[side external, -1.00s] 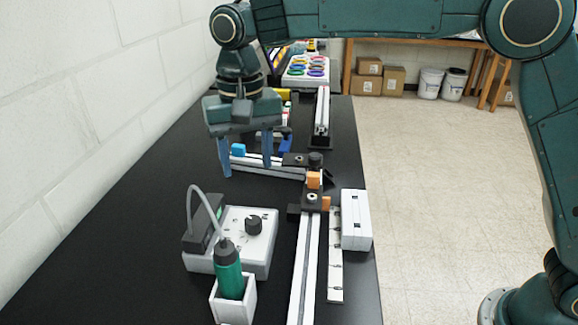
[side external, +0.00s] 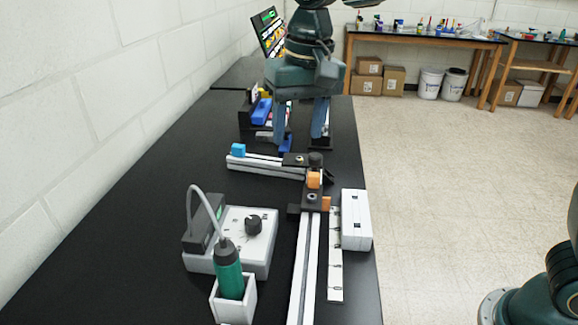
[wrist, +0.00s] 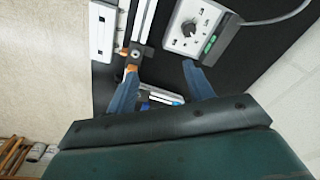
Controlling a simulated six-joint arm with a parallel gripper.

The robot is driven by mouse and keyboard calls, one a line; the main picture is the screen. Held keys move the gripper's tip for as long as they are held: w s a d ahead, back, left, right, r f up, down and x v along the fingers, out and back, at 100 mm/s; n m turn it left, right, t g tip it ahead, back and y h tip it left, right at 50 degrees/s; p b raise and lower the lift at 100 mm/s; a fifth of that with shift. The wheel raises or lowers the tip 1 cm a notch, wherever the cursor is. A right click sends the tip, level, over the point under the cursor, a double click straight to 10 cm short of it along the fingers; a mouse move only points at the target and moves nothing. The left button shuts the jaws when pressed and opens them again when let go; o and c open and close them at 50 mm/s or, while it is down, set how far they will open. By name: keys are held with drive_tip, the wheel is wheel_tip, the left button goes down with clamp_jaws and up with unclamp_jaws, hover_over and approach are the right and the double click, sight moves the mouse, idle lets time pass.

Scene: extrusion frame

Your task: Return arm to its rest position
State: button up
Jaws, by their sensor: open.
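My gripper (side external: 299,135) is open, with nothing between its two blue fingers. In the side view it hangs above the far part of the black table, beyond the joined rails. In the wrist view its fingers (wrist: 160,88) are spread apart above the table. A long aluminium rail (side external: 305,262) runs toward the camera. A shorter rail (side external: 262,166) with a blue end piece (side external: 238,150) lies crosswise at its far end. An orange piece (side external: 313,180) and dark bracket parts sit where the two rails come together.
A grey control box (side external: 245,235) with a knob stands on the table, a green-handled tool (side external: 229,272) in a white holder before it. A white box (side external: 356,220) sits along the table's right edge. The wall bounds the left. Blue and dark items lie behind my gripper.

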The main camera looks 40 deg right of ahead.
drive_tip(key=s+d+r+n+t, duration=0.1)
drive_tip(key=s+d+r+t, duration=0.15)
drive_tip(key=s+d, duration=0.85)
drive_tip(key=s+d+f+t, duration=0.1)
drive_tip(key=s+d+f, duration=0.2)
drive_tip(key=s, duration=0.3)
drive_tip(key=s+d+f+n+t, duration=0.1)
drive_tip(key=s+d+f, duration=0.2)
drive_tip(key=s, duration=0.3)
drive_tip(key=shift+s, duration=0.4)
